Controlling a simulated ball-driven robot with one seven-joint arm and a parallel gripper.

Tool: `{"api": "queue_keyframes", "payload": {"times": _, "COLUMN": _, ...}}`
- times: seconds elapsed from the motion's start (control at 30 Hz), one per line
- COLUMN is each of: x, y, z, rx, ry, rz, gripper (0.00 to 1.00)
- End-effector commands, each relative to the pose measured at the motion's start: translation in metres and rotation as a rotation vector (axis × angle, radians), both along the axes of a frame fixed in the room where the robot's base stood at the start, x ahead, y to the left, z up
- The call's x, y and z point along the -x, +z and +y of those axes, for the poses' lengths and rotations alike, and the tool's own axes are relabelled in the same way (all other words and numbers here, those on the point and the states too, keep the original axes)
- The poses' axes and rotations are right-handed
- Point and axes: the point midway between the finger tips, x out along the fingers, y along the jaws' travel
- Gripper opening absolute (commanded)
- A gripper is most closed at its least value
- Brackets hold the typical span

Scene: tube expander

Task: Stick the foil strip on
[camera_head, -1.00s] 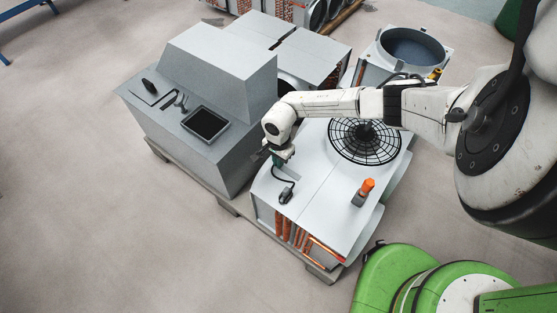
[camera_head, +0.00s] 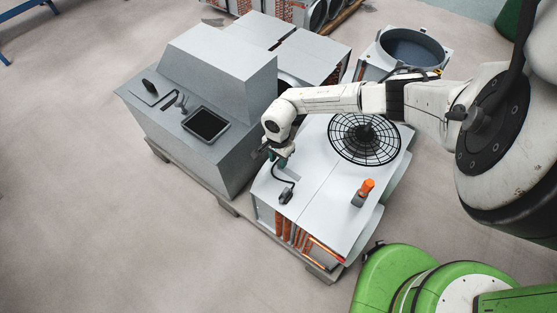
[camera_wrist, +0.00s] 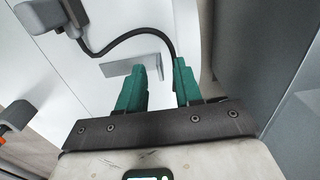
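A thin grey strip (camera_wrist: 118,70), which looks like the foil strip, shows in the wrist view on or just above the white panel. My gripper (camera_wrist: 160,90) has two green fingers, which stand apart. I cannot tell whether either touches the strip. In the head view my gripper (camera_head: 278,160) is over the left edge of the white unit's top (camera_head: 320,185).
A dark device (camera_head: 286,197) with a black cable (camera_wrist: 130,38) lies on the panel close to my gripper. An orange-topped object (camera_head: 367,187) stands to the right, below a round fan grille (camera_head: 365,138). A grey console (camera_head: 215,85) rises close on the left.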

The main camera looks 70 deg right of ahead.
Motion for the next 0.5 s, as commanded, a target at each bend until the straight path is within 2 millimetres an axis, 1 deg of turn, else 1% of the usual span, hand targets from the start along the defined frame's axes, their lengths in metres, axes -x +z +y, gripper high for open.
{"api": "queue_keyframes", "payload": {"times": 0.03, "x": 0.0, "y": 0.012, "z": -0.002, "rx": 0.003, "ry": 0.004, "rz": 0.0, "gripper": 0.34}}
{"api": "queue_keyframes", "payload": {"times": 0.3, "x": 0.0, "y": 0.064, "z": -0.001, "rx": 0.002, "ry": 0.003, "rz": 0.001, "gripper": 0.34}}
{"api": "queue_keyframes", "payload": {"times": 0.4, "x": 0.0, "y": 0.077, "z": -0.001, "rx": 0.001, "ry": 0.002, "rz": 0.0, "gripper": 0.34}}
{"api": "queue_keyframes", "payload": {"times": 0.5, "x": 0.0, "y": 0.087, "z": 0.0, "rx": 0.001, "ry": 0.002, "rz": 0.001, "gripper": 0.34}}
